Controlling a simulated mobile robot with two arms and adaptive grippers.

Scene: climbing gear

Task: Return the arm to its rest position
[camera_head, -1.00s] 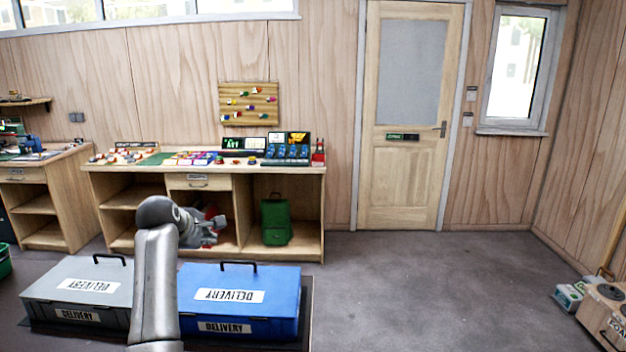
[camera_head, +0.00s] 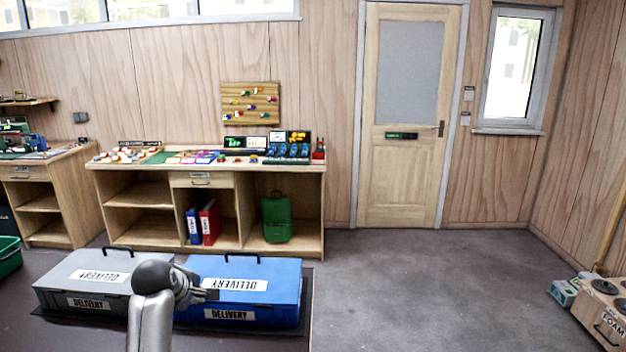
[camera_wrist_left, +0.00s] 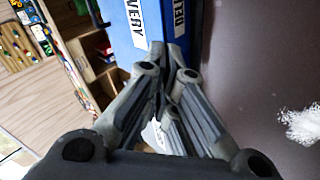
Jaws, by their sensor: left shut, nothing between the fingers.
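My left arm (camera_head: 150,318) rises from the bottom of the head view and bends at a dark grey joint. My left gripper (camera_head: 212,294) points right, in front of the blue delivery box (camera_head: 275,290) and beside the grey delivery box (camera_head: 70,290). Its fingers are together and empty. In the left wrist view the shut fingers (camera_wrist_left: 163,85) lie below the blue box (camera_wrist_left: 160,20) and its white label. Whether the gripper touches the box I cannot tell. My right gripper is not in view.
A wooden workbench (camera_head: 245,180) with small climbing gear stands behind the boxes, with red and blue binders (camera_head: 205,222) and a green backpack (camera_head: 276,218) on its shelves. A green bin (camera_head: 8,256) is at the left edge.

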